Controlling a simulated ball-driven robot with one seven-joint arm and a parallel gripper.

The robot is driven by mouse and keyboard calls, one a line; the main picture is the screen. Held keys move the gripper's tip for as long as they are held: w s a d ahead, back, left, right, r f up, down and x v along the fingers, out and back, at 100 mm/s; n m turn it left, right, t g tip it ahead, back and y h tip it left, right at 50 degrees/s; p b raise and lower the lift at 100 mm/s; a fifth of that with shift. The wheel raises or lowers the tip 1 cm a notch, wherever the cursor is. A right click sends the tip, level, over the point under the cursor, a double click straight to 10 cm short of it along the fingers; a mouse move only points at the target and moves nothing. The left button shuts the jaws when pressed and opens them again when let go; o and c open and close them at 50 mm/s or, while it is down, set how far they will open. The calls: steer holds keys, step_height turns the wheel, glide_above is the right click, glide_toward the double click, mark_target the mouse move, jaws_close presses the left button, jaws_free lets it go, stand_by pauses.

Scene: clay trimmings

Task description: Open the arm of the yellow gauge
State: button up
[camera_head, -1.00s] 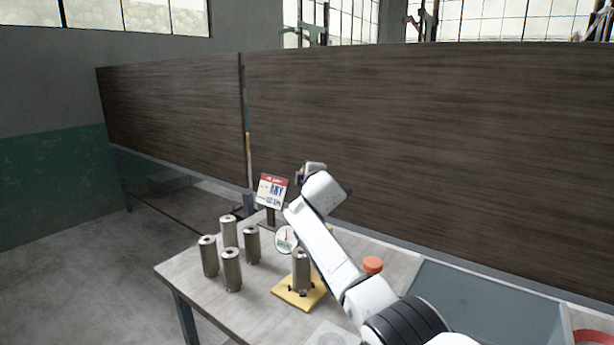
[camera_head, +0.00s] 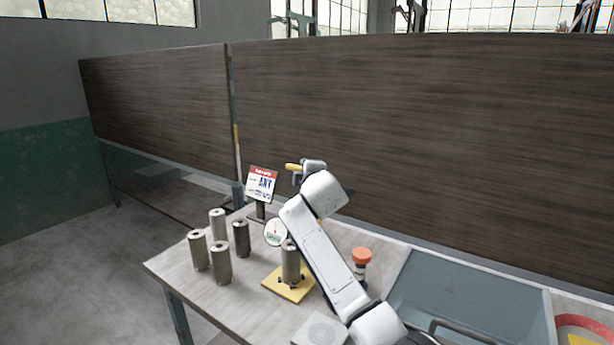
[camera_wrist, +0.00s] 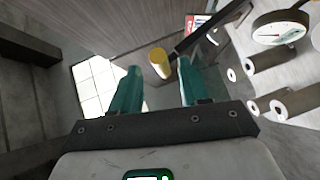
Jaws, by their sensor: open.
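The yellow gauge has a flat yellow base (camera_head: 275,286) on the table, with a metal cylinder (camera_head: 291,262) upright on it and a round white dial (camera_head: 275,232) behind. The dial also shows at the upper right of the wrist view (camera_wrist: 280,32). A yellow cylindrical grip (camera_head: 293,167) shows beside my gripper (camera_head: 299,178), high above the table; what it joins is hidden. In the wrist view this yellow grip (camera_wrist: 159,62) appears in the gap between the tips of my two teal fingers (camera_wrist: 158,72). My gripper is open, and no contact with the grip is visible.
Several metal cylinders (camera_head: 221,262) stand on the table left of the gauge. A sign (camera_head: 262,184) stands behind. An orange-topped item (camera_head: 361,257) and a grey tray (camera_head: 450,295) are to the right. A dark wood-look panel (camera_head: 400,130) runs behind the table.

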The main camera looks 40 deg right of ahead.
steer(key=shift+s+a+r, duration=0.2)
steer(key=shift+s+a, duration=0.35)
steer(key=shift+s, duration=0.15)
steer(key=shift+s+a+r, duration=0.25)
steer(key=shift+s+a, duration=0.35)
steer(key=shift+s, duration=0.05)
steer(key=shift+s+a+r, duration=0.2)
steer(key=shift+s+a, duration=0.35)
steer(key=shift+s, duration=0.15)
steer(key=s+a+f+m+g+y, duration=0.2)
steer(key=s+a+f, duration=0.2)
steer(key=s+f, duration=0.45)
steer(key=s+a+f+m+g+y, duration=0.1)
steer(key=s+a+f+m+g, duration=0.4)
steer(key=f, duration=0.7)
steer(key=s+a+f+y, duration=0.2)
steer(key=s+a+f, duration=0.1)
steer(key=s+f, duration=0.6)
steer(key=s+a+f+m+g, duration=0.1)
steer(key=s+f+g, duration=0.1)
steer(key=s, duration=0.7)
steer(key=s+a+f+m+g+y, duration=0.1)
steer(key=s+f, duration=0.3)
steer(key=s, duration=0.6)
steer(key=s+a+f+m+g, duration=0.2)
steer(key=s+f+m+g, duration=0.1)
steer(key=s, duration=0.7)
steer(key=shift+s+a+f+g+y, duration=0.15)
steer(key=shift+s+a+g+y, duration=0.1)
steer(key=shift+a+g+y, duration=0.1)
